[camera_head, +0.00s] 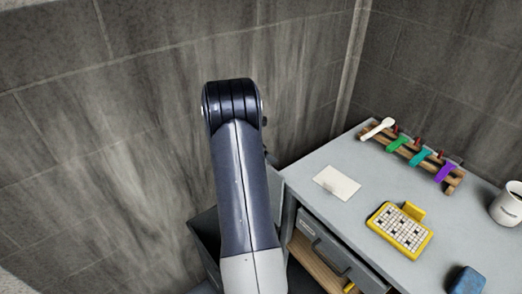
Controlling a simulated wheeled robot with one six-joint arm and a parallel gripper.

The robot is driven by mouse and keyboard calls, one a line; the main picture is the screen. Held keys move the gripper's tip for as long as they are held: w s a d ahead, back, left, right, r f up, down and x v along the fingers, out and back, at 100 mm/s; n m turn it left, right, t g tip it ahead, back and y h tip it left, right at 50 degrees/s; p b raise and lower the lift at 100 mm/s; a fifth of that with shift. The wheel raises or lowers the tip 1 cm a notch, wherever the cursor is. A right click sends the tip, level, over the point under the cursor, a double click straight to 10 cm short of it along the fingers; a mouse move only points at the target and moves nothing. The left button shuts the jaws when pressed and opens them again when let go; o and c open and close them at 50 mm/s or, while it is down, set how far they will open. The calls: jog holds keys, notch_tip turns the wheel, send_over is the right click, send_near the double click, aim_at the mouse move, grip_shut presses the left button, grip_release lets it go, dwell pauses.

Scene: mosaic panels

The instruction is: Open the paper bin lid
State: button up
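A dark grey box-like bin (206,238) stands on the floor against the left side of the desk, at the lower middle of the head view. It looks like the paper bin, but my arm covers much of it. A thin grey panel edge shows just right of my arm, between bin and desk; I cannot tell whether it is the lid or part of the desk. My arm rises from the bottom and bends away at its dark elbow. My gripper is hidden behind the arm, so its place relative to the bin does not show.
The grey desk (325,213) fills the right, with an open drawer (340,250) at its front. On it are a white card (337,184), a rack with coloured clips (412,155), a yellow puzzle board (400,229), a mug (508,205) and a blue block (466,281). Tiled walls stand behind.

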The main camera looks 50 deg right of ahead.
jog(key=shift+r, duration=0.1)
jog(key=b+v, duration=0.1)
jog(key=v, duration=0.9)
jog(key=shift+a+r+b, duration=0.2)
jog(key=shift+a+b, duration=0.05)
jog(key=shift+b, duration=0.15)
jog(key=p+x, duration=0.1)
jog(key=x, duration=0.9)
jog(key=shift+d+f+p, duration=0.15)
jog(key=shift+p, duration=0.25)
jog(key=shift+f, duration=0.25)
jog(key=shift+w+a, duration=0.1)
jog(key=shift+a, duration=0.2)
jog(key=shift+r, duration=0.1)
